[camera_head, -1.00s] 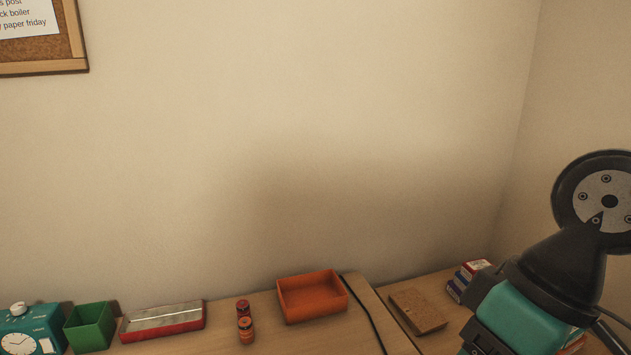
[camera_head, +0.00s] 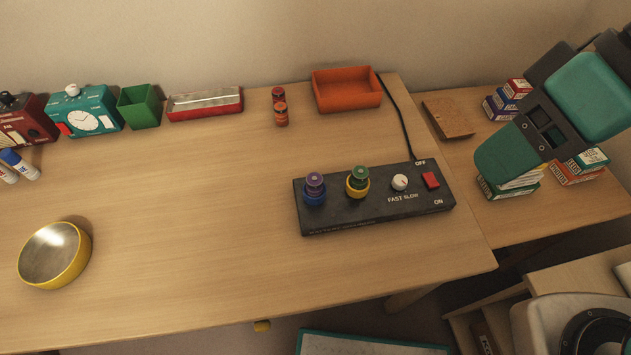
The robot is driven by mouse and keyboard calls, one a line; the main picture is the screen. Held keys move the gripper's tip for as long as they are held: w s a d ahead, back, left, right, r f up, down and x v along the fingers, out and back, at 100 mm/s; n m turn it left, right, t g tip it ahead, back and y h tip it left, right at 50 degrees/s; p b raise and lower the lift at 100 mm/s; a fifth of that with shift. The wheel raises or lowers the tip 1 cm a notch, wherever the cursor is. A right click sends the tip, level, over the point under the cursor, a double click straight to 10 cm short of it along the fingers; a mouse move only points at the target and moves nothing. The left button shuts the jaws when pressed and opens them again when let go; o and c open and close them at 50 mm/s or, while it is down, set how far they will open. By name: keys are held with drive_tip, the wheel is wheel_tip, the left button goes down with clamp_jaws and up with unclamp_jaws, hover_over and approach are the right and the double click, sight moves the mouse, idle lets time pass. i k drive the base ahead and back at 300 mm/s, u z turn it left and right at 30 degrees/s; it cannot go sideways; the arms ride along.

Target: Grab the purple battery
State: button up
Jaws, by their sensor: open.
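The purple battery (camera_head: 315,181) stands upright in the blue socket (camera_head: 314,197) at the left end of a black charger (camera_head: 330,219) on the desk. Only its upper part shows. A green battery (camera_head: 358,174) stands to its right in the yellow socket (camera_head: 358,189). The charger has a white FAST/SLOW knob and a red ON/OFF switch. My arm, teal and dark grey, is at the upper right, well to the right of the purple battery. My gripper's fingertips cannot be made out, and nothing touches the battery.
Two red-orange batteries (camera_head: 280,107) stand behind the charger. An orange tray (camera_head: 347,107), a red tin (camera_head: 205,116), a green cup (camera_head: 139,121) and a teal clock box (camera_head: 84,122) line the back. A yellow bowl (camera_head: 54,270) is front left. Small boxes stand on the right desk. The desk's middle is clear.

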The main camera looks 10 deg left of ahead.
sight(314, 180)
drive_tip(key=z, duration=0.05)
drive_tip(key=k, duration=1)
drive_tip(key=u, duration=1.55)
drive_tip(key=i, duration=1.1)
drive_tip(key=z, duration=1.5)
